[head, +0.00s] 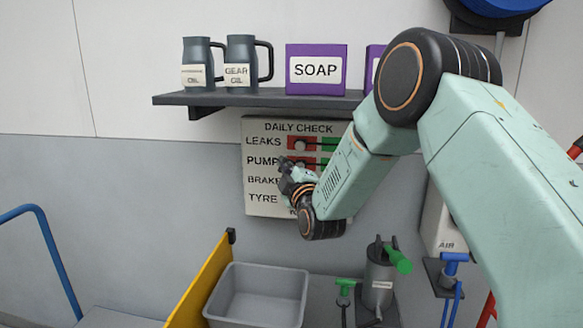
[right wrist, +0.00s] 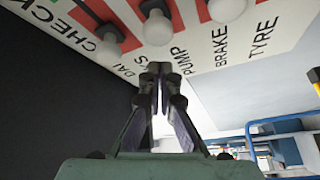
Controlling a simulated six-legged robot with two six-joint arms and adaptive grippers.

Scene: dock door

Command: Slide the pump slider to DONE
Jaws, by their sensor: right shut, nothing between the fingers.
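The cream DAILY CHECK board (head: 268,203) hangs under the shelf, with rows LEAKS, PUMP, BRAKE and TYRE. The PUMP row has a red left part and a green right part (head: 325,161). My right gripper (head: 284,164) is shut and empty, in front of the left end of the PUMP row, and hides its knob in the head view. In the right wrist view the white round PUMP knob (right wrist: 158,28) shows just beyond the shut fingertips (right wrist: 153,72); I cannot tell whether they touch. My left gripper is not in view.
The LEAKS knob (head: 300,145) sits on its row's red part. A dark shelf (head: 230,99) above the board holds jugs and purple SOAP boxes (head: 316,88). Below are a grey bin (head: 257,309), a yellow panel (head: 200,290) and a green-handled pump canister (head: 379,275).

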